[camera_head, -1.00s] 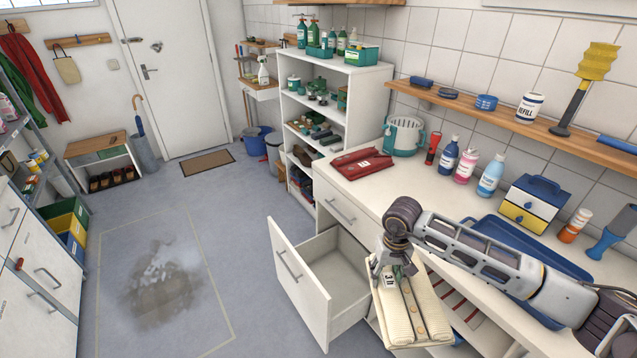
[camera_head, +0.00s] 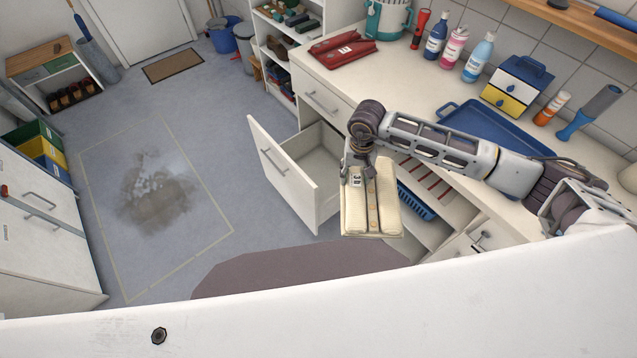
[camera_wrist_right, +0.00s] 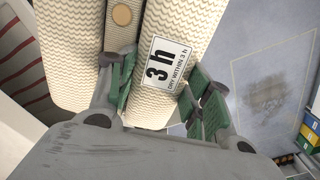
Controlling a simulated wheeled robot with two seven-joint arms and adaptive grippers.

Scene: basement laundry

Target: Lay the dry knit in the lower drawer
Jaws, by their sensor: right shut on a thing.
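A cream ribbed knit (camera_head: 384,205), folded into a thick pad, hangs from my right gripper (camera_head: 358,170). In the right wrist view the green-padded fingers (camera_wrist_right: 160,98) are shut on the knit (camera_wrist_right: 200,22), beside its white label reading "3 h, dry within 3 h". The lower drawer (camera_head: 284,174) is pulled out from the white counter unit, and its visible inside (camera_head: 318,163) looks empty. The knit is just right of the drawer, in front of the unit; it hides part of the drawer's right side. My left gripper is out of view.
Above the drawer, a closed upper drawer (camera_head: 322,103) sits under the white countertop (camera_head: 400,82). A red folded item (camera_head: 342,48) and a blue tray (camera_head: 480,125) lie on top. A blue basket (camera_head: 416,202) sits in the open shelf behind the knit.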

